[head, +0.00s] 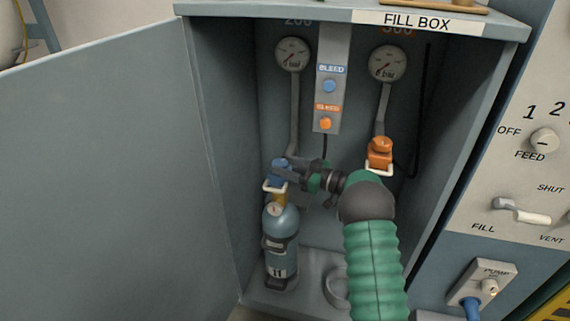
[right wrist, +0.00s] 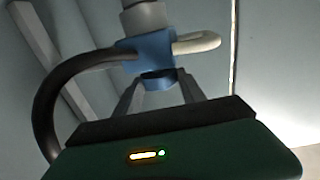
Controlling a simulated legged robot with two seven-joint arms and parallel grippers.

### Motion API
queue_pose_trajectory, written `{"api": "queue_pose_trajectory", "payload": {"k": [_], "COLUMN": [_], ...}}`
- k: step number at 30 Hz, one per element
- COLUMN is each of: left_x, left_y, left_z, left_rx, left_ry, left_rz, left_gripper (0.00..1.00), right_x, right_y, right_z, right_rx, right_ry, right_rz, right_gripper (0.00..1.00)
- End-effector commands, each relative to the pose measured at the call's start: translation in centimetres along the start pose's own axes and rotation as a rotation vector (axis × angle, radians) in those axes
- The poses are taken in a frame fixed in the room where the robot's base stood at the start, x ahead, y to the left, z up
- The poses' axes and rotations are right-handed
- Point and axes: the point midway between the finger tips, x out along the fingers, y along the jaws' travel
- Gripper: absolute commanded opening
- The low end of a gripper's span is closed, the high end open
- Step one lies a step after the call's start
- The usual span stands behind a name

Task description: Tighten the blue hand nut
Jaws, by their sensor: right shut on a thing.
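The blue hand nut (head: 280,167) sits at the top of the blue-grey cylinder (head: 281,235), on the left inside the fill box. My right gripper (head: 291,165) reaches in from the right and its jaws are at the nut. In the right wrist view the two fingers of the gripper (right wrist: 160,93) close on the dark-ended blue nut (right wrist: 157,78) below a blue block (right wrist: 147,52). The fingertips partly hide the nut in the head view. My left gripper is not in view.
An orange fitting (head: 380,152) hangs at the right under a gauge (head: 387,63). A switch strip (head: 331,85) with blue and orange buttons is between two gauges. The open door (head: 110,180) bounds the left side. An empty ring holder (head: 337,288) stands right of the cylinder.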

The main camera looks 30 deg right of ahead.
Motion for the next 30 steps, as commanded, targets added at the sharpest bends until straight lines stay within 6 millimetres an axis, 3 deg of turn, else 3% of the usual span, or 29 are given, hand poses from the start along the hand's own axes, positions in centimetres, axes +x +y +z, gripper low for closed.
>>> {"api": "queue_pose_trajectory", "payload": {"k": [10, 11, 16, 26, 30], "left_x": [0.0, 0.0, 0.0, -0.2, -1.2], "left_y": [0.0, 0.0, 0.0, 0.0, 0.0], "left_z": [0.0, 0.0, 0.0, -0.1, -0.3], "left_rx": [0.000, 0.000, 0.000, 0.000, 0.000], "left_ry": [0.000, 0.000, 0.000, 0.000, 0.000], "left_rz": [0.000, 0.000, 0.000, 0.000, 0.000], "left_gripper": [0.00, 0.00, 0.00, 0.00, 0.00], "right_x": [0.0, 0.0, 0.0, -0.4, -2.7], "right_y": [0.0, 0.0, 0.0, 0.0, 0.1], "right_z": [0.4, 0.4, 0.2, -0.1, -0.3], "right_rx": [0.002, 0.002, 0.000, -0.001, 0.002], "right_ry": [-0.007, -0.007, -0.004, -0.002, -0.002], "right_rz": [-0.001, -0.001, -0.002, -0.001, 0.003], "right_gripper": [0.07, 0.49, 0.69, 0.69, 0.69]}}
